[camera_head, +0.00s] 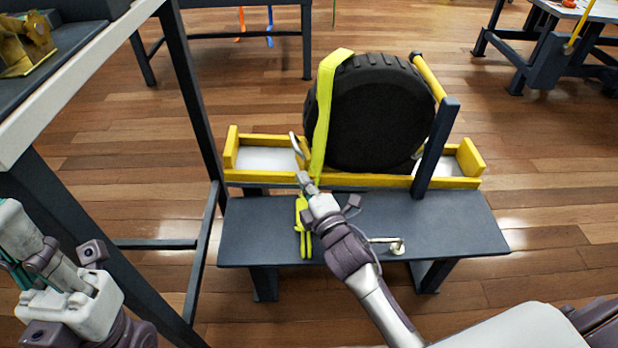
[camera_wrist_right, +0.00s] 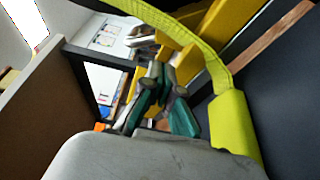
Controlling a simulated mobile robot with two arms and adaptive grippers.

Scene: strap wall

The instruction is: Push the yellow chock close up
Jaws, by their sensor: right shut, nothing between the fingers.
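A dark tire (camera_head: 372,112) stands upright in a yellow-edged tray (camera_head: 350,180) on a low grey bench. A small yellow piece (camera_head: 305,150), which may be the chock, shows at the tire's left side, partly hidden by the strap. My right gripper (camera_head: 305,181) is shut and empty at the tray's front edge, close to the strap and just below that piece. Its fingers (camera_wrist_right: 160,85) show in the right wrist view, with yellow parts beyond. My left gripper (camera_head: 68,254) is at the lower left, away from the tray; its finger opening is unclear.
A yellow-green strap (camera_head: 322,115) runs over the tire's left side; its band (camera_wrist_right: 200,45) crosses the right wrist view. A silver hook (camera_head: 297,146) stands beside it. A dark post (camera_head: 436,150) with a yellow bar (camera_head: 430,78) stands right.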

